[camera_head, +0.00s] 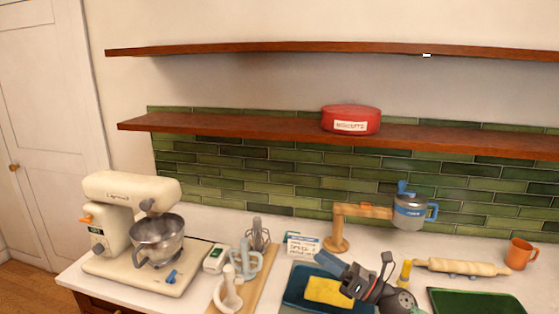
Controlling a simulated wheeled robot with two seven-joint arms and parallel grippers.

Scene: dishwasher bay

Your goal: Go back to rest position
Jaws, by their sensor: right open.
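My right gripper (356,264) shows at the bottom, right of centre. Its dark fingers are spread apart, with nothing seen between them. It is in front of a yellow sponge or cloth (326,291) on a dark blue tray or mat (294,289), partly hiding both. I cannot tell whether it touches them. My left gripper is not in view.
A cream stand mixer (128,190) with a steel bowl (158,240) stands at left. A wooden stand (337,230), a jar with blue parts (409,212), a rolling pin (461,267) and an orange mug (519,254) are at right. A red tin (351,112) sits on the lower shelf.

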